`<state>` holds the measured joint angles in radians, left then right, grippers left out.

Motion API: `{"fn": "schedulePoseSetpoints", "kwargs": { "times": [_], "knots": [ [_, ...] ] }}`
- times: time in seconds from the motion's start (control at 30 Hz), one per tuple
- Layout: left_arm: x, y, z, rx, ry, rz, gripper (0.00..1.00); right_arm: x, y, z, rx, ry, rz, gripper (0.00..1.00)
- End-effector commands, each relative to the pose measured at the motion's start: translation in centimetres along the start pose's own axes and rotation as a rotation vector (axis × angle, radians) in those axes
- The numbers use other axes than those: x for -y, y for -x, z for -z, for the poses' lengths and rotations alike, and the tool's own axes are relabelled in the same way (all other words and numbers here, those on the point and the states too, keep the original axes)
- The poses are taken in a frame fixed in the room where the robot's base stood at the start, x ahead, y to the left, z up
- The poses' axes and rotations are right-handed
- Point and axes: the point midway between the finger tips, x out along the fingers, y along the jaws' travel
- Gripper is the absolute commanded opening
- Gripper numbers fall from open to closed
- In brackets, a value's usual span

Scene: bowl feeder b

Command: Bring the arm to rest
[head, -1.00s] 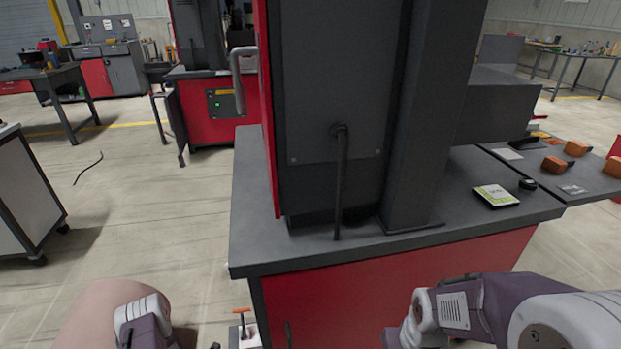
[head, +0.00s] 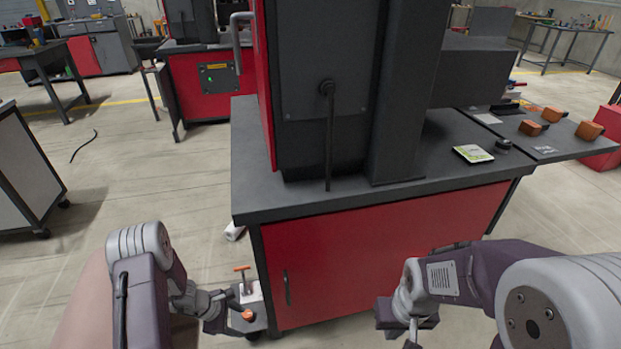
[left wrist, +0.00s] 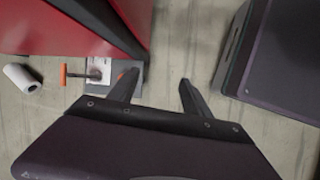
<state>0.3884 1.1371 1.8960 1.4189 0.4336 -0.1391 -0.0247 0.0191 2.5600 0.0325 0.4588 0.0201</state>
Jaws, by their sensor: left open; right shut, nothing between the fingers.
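My left arm comes in at the lower left of the head view, bent, with its left gripper (head: 218,316) low beside the red cabinet's left end. In the left wrist view the left gripper (left wrist: 158,90) has its two dark fingers spread, with only floor between them. My right arm comes in from the lower right. Its right gripper (head: 412,332) hangs in front of the red cabinet front, shut and empty, partly cut by the bottom edge of the picture.
A grey-topped red cabinet (head: 370,262) with a dark machine (head: 320,85) fills the middle. A small stand with an orange T-handle (head: 243,268) is close to the left gripper. A white roll (left wrist: 22,78) lies on the floor. A white cart (head: 22,180) stands left; open floor lies between.

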Motion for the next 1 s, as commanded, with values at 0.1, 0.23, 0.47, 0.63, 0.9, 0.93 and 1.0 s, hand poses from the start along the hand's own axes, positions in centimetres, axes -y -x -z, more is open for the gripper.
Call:
{"fn": "schedulePoseSetpoints", "kwargs": {
  "times": [0.1,0.23,0.47,0.63,0.9,0.93,1.0],
  "knots": [
    [-0.1,4.2,-4.1,0.000,-0.269,0.048,0.57,0.0,0.0,0.0,0.000,0.000,0.000,0.00],
    [2.0,9.8,-8.9,-0.023,-0.667,0.134,0.57,0.0,0.0,0.0,0.000,0.000,0.000,0.00],
    [6.6,17.0,-12.3,-0.116,-1.233,0.264,0.57,0.0,0.0,0.0,0.000,0.000,0.000,0.00],
    [9.0,20.6,-12.6,-0.206,-1.543,0.331,0.57,0.0,0.0,0.0,0.000,0.000,0.000,0.00],
    [8.1,29.1,-15.7,-0.233,-1.621,0.353,0.57,0.2,8.5,0.9,-0.001,0.000,0.000,0.00],
    [8.0,30.0,-16.1,-0.233,-1.620,0.353,0.57,0.2,9.6,1.0,-0.001,0.000,0.000,0.00],
    [7.5,32.6,-17.1,-0.233,-1.620,0.353,0.57,0.2,12.3,1.3,0.000,0.000,0.000,0.00]
  ]
}}
